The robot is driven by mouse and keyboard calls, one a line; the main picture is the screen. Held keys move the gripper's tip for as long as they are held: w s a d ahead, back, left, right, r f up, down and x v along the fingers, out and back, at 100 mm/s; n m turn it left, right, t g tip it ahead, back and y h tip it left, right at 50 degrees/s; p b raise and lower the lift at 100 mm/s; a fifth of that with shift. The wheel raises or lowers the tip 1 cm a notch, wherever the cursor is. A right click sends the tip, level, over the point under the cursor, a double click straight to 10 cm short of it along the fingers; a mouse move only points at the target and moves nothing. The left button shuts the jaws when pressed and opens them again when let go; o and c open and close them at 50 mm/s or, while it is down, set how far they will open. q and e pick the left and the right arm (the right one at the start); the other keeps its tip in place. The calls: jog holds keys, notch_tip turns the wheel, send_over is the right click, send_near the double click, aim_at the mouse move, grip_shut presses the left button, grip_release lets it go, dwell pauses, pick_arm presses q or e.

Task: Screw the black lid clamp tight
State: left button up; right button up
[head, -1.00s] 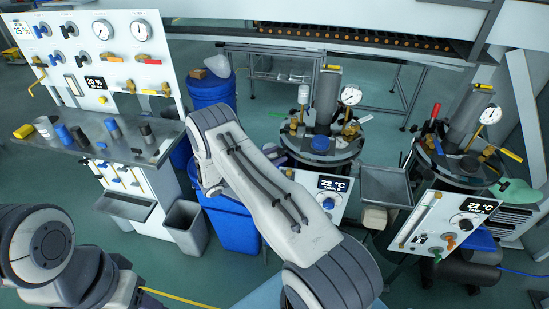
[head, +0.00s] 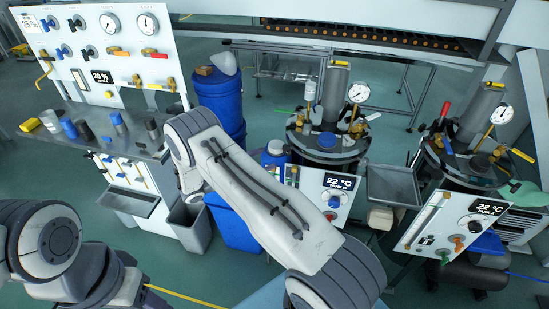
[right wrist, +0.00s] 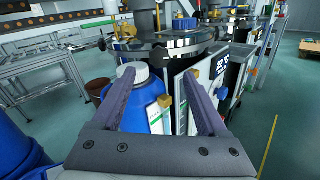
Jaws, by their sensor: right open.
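Two lidded vessels stand at the right in the head view. The left vessel's lid (head: 345,152) carries a blue round knob (head: 327,141). The right vessel's lid carries a dark round knob (head: 480,164), which looks like the black lid clamp, though I cannot be sure. In the right wrist view, a vessel rim (right wrist: 180,45) with dark and metal parts lies beyond my fingers. My right gripper (right wrist: 160,82) is open and empty, short of that rim. Its fingers are hidden by my arm in the head view. My left gripper is out of view.
A blue jug (right wrist: 147,105) with a white cap stands directly beyond my right fingers. A panel with a display (head: 328,192) fronts the left vessel. A grey tray (head: 392,187) sits between the vessels. Blue barrels (head: 218,100) and a valve board (head: 100,45) are at the left.

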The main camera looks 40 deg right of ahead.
jog(key=a, duration=0.3)
jog(key=shift+w+a, duration=0.15)
jog(key=shift+r, duration=0.1)
jog(key=s+a+r+m+y, duration=0.2)
jog(key=s+a+r+y, duration=0.3)
jog(key=s+a, duration=0.3)
jog(key=s+a+r+m+y+p, duration=0.1)
jog(key=s+a+r+m+y, duration=0.2)
jog(key=s+a+r+y, duration=0.2)
jog(key=s+a+r+m+t+y, duration=0.1)
jog(key=s+a+r+m+y, duration=0.1)
jog(key=s+a+r+y, duration=0.3)
jog(key=s+a+y, duration=0.4)
jog(key=s+a, duration=0.4)
jog(key=s, duration=0.3)
jog(key=shift+s+a+r+m, duration=0.15)
jog(key=shift+a+r+m, duration=0.05)
jog(key=shift+r+m, duration=0.2)
